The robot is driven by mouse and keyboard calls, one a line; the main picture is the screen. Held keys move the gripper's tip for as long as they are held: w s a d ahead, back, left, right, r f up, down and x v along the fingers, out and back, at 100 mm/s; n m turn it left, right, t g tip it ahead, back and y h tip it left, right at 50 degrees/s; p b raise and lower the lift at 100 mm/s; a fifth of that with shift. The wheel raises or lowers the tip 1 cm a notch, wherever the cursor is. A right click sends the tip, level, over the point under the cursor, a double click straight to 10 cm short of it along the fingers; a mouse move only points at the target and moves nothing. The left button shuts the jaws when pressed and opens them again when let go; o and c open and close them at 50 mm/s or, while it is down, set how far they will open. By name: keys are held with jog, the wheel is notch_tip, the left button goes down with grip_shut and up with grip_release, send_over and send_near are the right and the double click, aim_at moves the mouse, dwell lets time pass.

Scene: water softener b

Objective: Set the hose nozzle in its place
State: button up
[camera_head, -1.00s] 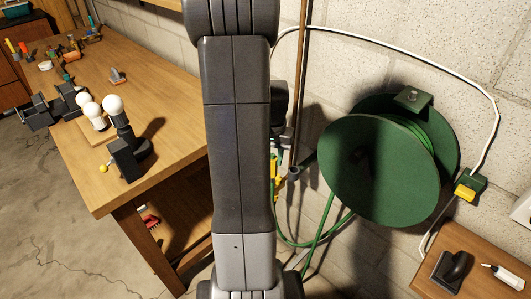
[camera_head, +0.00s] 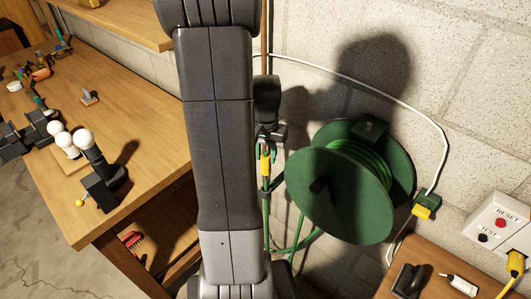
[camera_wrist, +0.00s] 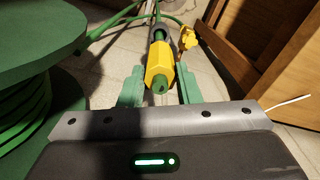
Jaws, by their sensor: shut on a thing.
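The hose nozzle (camera_wrist: 157,66) is yellow with a green tip and fills the gap between the two green fingers of my gripper (camera_wrist: 160,88) in the wrist view. My gripper is shut on it. The nozzle (camera_head: 265,166) also shows in the head view, hanging below my gripper (camera_head: 268,140), left of the reel. A green hose (camera_wrist: 135,20) shows beyond the nozzle. A dark grey ring-like part (camera_wrist: 158,32) lies around or just behind the nozzle's far end; I cannot tell whether they touch.
The green hose reel (camera_head: 350,185) hangs on the block wall close to my gripper's right. A white cable runs to a green-yellow box (camera_head: 426,206). The wooden workbench (camera_head: 140,150) with bulbs stands left. A small wooden table (camera_head: 385,285) is at lower right.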

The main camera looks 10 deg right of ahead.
aim_at(265, 172)
jog(key=shift+f+b, duration=1.75)
jog(key=shift+f, duration=0.5)
jog(key=shift+f, duration=0.15)
jog(key=shift+f+b, duration=1.7)
jog(key=shift+f, duration=0.15)
jog(key=o, duration=1.1)
jog(key=shift+c, duration=0.2)
notch_tip(265, 172, up, 14)
jog(key=shift+f, duration=0.1)
